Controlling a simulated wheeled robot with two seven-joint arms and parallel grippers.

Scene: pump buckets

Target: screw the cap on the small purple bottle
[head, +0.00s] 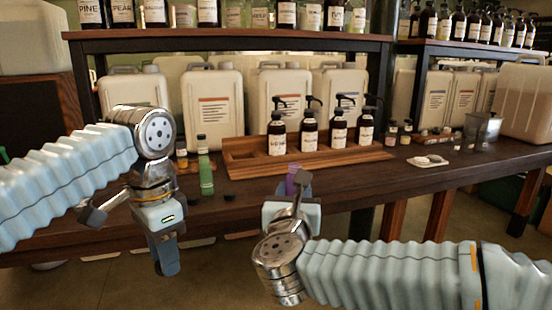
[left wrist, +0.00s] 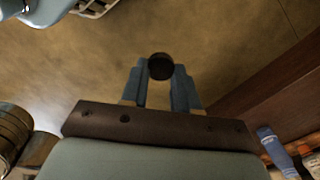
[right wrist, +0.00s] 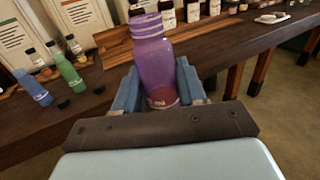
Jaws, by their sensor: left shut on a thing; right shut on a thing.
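The small purple bottle (right wrist: 152,65) is uncapped, with its ringed neck pointing up in the right wrist view. My right gripper (right wrist: 155,92) is shut on its lower body. In the head view the purple bottle (head: 291,180) is partly hidden by my right gripper (head: 290,190), in front of the table edge. My left gripper (left wrist: 159,88) is shut on a round black cap (left wrist: 161,66), with the floor behind it. In the head view my left gripper (head: 167,260) points down, left of and lower than the bottle; the cap is hidden there.
A green bottle (head: 206,175) stands on the table's left part, and a blue bottle (right wrist: 33,87) shows beside it in the right wrist view. Loose black caps (right wrist: 99,89) lie near them. A wooden tray (head: 240,160) with dark pump bottles (head: 277,137) stands behind. The space between my grippers is clear.

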